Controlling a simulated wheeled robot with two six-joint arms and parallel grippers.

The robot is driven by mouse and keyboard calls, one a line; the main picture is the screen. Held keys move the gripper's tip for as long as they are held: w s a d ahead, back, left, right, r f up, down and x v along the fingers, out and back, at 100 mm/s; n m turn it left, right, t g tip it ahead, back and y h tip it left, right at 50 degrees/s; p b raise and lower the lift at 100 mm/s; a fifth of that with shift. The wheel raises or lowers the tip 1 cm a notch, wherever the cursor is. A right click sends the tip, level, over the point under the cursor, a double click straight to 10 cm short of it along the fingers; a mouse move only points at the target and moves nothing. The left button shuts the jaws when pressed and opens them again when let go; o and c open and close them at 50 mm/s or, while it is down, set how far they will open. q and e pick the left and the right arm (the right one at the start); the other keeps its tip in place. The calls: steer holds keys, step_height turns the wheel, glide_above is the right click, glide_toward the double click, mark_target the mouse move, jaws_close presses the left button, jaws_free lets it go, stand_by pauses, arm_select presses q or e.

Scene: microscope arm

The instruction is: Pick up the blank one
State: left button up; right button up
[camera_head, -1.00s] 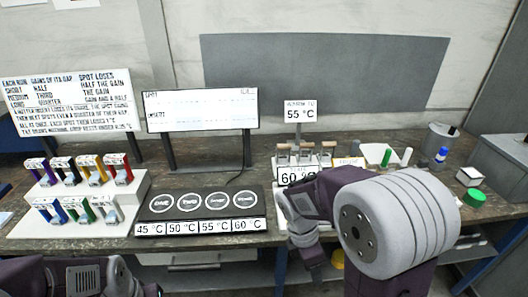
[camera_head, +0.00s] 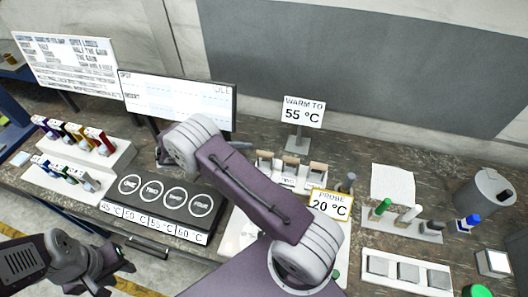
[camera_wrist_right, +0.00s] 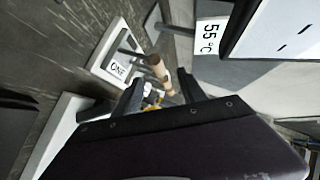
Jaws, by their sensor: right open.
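A white stepped rack (camera_head: 118,158) at the left holds several clamp-like pieces with coloured tops. A pale grey-white piece (camera_head: 88,182) sits at the right end of its front row. Which thing is the blank one I cannot tell for sure. My right arm reaches across the bench in the head view, its wrist over the black plate; its fingers are hidden there. In the right wrist view my right gripper (camera_wrist_right: 160,92) is open, with a wooden-handled piece (camera_wrist_right: 160,72) seen beyond the fingers. My left gripper (camera_head: 112,268) is low at the left; its fingers are unclear.
The black plate (camera_head: 148,210) has several numbered circles and temperature labels. Wooden-topped pieces (camera_head: 290,167) stand behind my right arm, by the "PROBE 20 °C" display (camera_head: 329,204).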

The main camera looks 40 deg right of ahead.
mark_target(262, 155)
steer(key=d+p, duration=0.1)
steer(key=s+f+p, duration=0.1)
steer(key=shift+s+d+n+p, duration=0.2)
steer(key=shift+d+n+p, duration=0.1)
steer(key=shift+d, duration=0.1)
steer(key=shift+d+f, duration=0.15)
steer(key=shift+f, duration=0.05)
steer(key=p+x, duration=0.2)
steer(key=x, duration=0.2)
steer(key=shift+w+d+p, duration=0.15)
steer(key=shift+w+p, duration=0.05)
steer(key=shift+p, duration=0.1)
steer(key=shift+d+f, duration=0.3)
steer(key=shift+a+r, duration=0.1)
steer(key=shift+a, duration=0.1)
jaws_close()
arm_select(q)
steer(key=r, duration=0.2)
steer(key=a+r, duration=0.1)
steer(key=r, duration=0.2)
steer(key=shift+a+r, duration=0.1)
steer(key=shift+r, duration=0.25)
arm_select(e)
steer(key=shift+d, duration=0.1)
